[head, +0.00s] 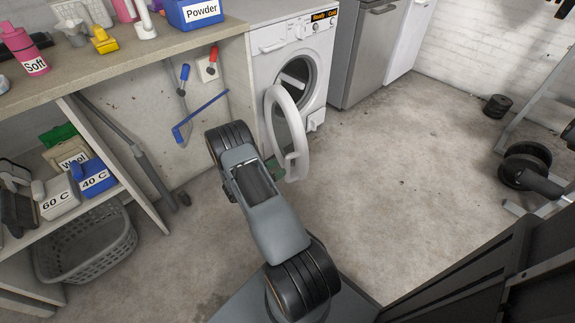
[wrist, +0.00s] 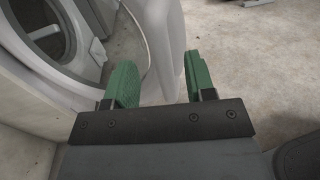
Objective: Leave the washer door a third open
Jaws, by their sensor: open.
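The washer (head: 293,52) is white and stands against the wall at the end of the worktop. Its round door (head: 299,130) is swung well out from the drum opening (head: 293,82), with its rim seen nearly edge-on. My gripper (head: 276,168) is at the door's lower left edge in the head view, mostly hidden behind my arm. In the wrist view my gripper (wrist: 160,82) has its two green fingers apart, and the white door rim (wrist: 166,45) shows between and beyond them. I cannot tell whether a finger touches the door.
A worktop (head: 120,52) with bottles and a blue powder box (head: 195,12) runs along the left. A laundry basket (head: 85,245) sits below it. A grey cabinet (head: 368,50) stands right of the washer. Weights (head: 530,165) lie at the far right. The floor between is clear.

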